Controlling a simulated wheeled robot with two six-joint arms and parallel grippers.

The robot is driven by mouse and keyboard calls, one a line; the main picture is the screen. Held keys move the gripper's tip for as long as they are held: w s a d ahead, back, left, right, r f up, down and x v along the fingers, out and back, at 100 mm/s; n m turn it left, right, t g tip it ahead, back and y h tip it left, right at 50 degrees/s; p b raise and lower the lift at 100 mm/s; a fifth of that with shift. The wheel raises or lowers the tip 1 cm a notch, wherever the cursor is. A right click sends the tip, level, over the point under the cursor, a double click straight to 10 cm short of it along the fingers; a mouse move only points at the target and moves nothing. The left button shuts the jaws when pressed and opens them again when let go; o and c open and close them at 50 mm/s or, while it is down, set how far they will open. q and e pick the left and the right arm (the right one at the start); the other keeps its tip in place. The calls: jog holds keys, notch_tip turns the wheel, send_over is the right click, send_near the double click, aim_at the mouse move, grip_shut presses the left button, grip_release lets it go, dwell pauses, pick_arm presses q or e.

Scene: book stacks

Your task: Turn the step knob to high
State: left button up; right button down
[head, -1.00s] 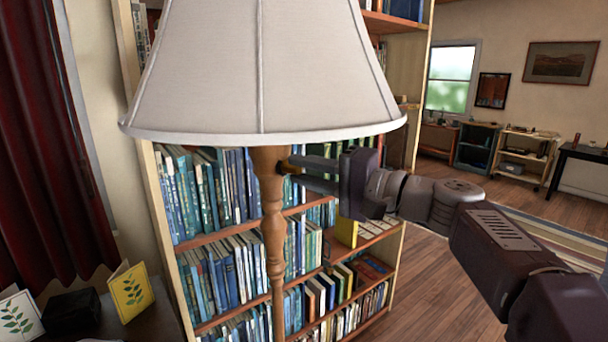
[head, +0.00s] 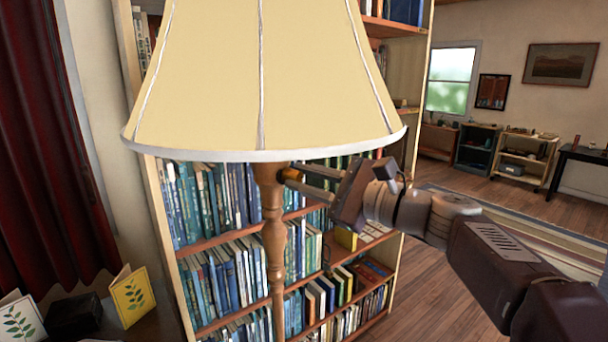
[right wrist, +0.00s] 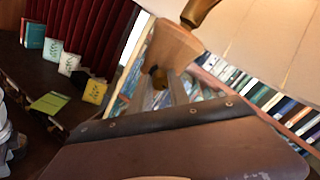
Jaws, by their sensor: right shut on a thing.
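A floor lamp has a turned wooden post (head: 273,232) under a wide shade (head: 255,82). The shade glows warm yellow. A small brass step knob (head: 285,174) sticks out from the right side of the post, just below the shade; it also shows between the finger ends in the right wrist view (right wrist: 158,76). My right gripper (head: 297,179) comes from the right and is shut on the knob, its body tilted. The fingers hide part of the knob, and I cannot read any setting on it. My left gripper is not in view.
A tall bookcase (head: 204,241) full of books stands close behind the lamp. Small cards (head: 132,295) and a dark box (head: 74,313) stand on a dark surface at lower left. A red curtain (head: 45,150) hangs at left. Wooden floor (head: 425,285) is open at right.

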jog(key=m+p, duration=0.1)
jog(key=m, duration=0.2)
jog(key=shift+r, duration=0.1)
jog(key=m+p, duration=0.2)
jog(key=m, duration=0.1)
jog(key=shift+m, duration=0.4)
jog(key=m+p, duration=0.3)
jog(key=shift+m, duration=0.3)
jog(key=m+p, duration=0.2)
jog(key=shift+m+h, duration=0.3)
jog(key=shift+m, duration=0.1)
jog(key=m+p, duration=1)
jog(key=p, duration=0.1)
jog(key=shift+w+r, duration=0.1)
jog(key=m+p, duration=0.9)
jog(key=p, duration=0.3)
jog(key=shift+d+g+p, duration=0.1)
jog(key=shift+g+p, duration=0.2)
jog(key=shift+p, duration=0.1)
jog(key=shift+f+m+p, duration=0.35)
jog(key=shift+m+p, duration=0.75)
jog(key=shift+p, duration=0.15)
